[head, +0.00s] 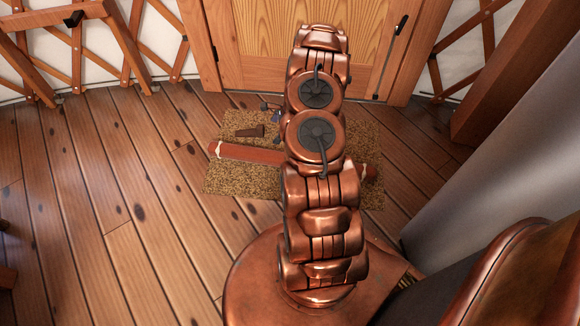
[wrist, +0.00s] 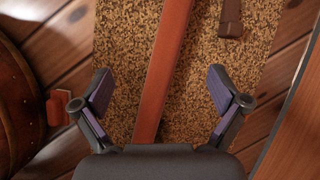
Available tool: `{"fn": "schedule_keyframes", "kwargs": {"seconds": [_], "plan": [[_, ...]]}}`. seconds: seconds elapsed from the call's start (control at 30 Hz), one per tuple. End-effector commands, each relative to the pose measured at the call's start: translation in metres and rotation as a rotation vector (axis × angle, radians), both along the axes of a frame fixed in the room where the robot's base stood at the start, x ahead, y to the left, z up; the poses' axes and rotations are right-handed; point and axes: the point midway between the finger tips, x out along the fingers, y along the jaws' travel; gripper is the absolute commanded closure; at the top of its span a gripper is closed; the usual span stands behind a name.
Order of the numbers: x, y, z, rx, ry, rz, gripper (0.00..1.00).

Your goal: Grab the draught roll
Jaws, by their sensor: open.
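The draught roll (head: 248,153) is a long reddish-brown roll with pale ties near its ends. It lies across the speckled doormat (head: 225,180) in the head view, its middle hidden behind my arm. In the wrist view the roll (wrist: 164,70) runs from the top edge down between my fingers, slightly slanted. My gripper (wrist: 159,86) is open, with one finger on each side of the roll and clear gaps to both. The fingers look apart from the roll; I cannot tell their height above it. In the head view my arm mostly hides the gripper.
A dark brown wedge-like piece (head: 250,131) lies on the mat behind the roll; it also shows in the wrist view (wrist: 231,18). A wooden door (head: 262,40) stands behind the mat. Plank floor (head: 100,190) is open to the left. A grey cylinder (head: 490,160) stands at right.

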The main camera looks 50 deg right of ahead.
Motion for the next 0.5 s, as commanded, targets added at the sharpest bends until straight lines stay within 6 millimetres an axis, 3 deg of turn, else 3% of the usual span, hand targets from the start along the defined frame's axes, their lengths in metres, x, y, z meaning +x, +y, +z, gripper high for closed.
{"fn": "schedule_keyframes", "kwargs": {"seconds": [0.03,0.2,0.3,0.5], "plan": [[-0.011,-0.012,-0.035,0.004,0.017,-0.052,0.02],[-0.037,-0.043,-0.096,0.008,0.055,-0.2,0.02],[-0.048,-0.054,-0.117,0.009,0.069,-0.252,0.02],[-0.056,-0.061,-0.137,0.008,0.081,-0.296,0.02]]}}
